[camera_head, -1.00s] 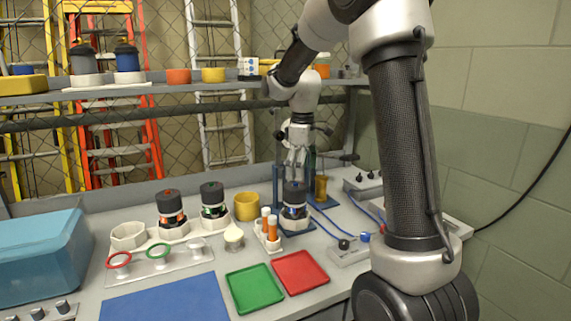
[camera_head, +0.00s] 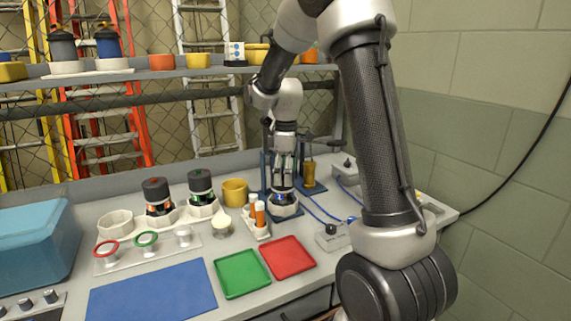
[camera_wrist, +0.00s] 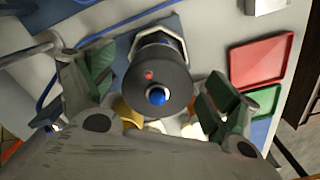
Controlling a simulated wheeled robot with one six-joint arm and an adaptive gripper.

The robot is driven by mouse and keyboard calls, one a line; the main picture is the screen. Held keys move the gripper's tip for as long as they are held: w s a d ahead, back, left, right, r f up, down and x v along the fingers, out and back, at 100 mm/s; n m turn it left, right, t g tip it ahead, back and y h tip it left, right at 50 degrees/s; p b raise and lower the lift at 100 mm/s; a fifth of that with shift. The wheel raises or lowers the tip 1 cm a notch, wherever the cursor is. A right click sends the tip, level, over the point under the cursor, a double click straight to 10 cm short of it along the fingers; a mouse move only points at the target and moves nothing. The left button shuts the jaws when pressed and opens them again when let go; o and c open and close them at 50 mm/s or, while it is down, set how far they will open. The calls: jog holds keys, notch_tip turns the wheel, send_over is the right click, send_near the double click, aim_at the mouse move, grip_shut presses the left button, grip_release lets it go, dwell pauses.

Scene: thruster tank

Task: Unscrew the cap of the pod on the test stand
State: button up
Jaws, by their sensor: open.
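The pod on the test stand (camera_head: 285,205) stands upright, and my gripper (camera_head: 284,180) is lowered over its top in the head view, hiding much of it. In the wrist view the pod's dark round cap (camera_wrist: 158,78) faces me, with a blue centre and a small red dot. The open fingers of my gripper (camera_wrist: 152,100) stand on either side of the cap, with gaps showing in this view. The cap sits on the pod. The white hexagonal seat of the stand shows partly behind it.
Two other capped pods (camera_head: 157,196) (camera_head: 201,187) stand to the left in white holders. A yellow cup (camera_head: 235,192), orange vials (camera_head: 260,214), a green tray (camera_head: 242,274) and a red tray (camera_head: 287,258) are nearby. Blue posts and a blue cable (camera_head: 322,212) are close to the stand.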

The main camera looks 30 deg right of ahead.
jog(key=shift+f, duration=0.2)
jog(key=c, duration=1.1)
jog(key=o, duration=0.4)
jog(key=c, duration=0.3)
jog(key=shift+c, duration=0.2)
jog(key=n, duration=0.4)
jog(key=shift+n, duration=0.3)
jog(key=n, duration=0.7)
jog(key=shift+s, duration=0.1)
jog(key=n, duration=0.5)
jog(key=shift+s+n, duration=0.1)
jog(key=shift+n, duration=0.2)
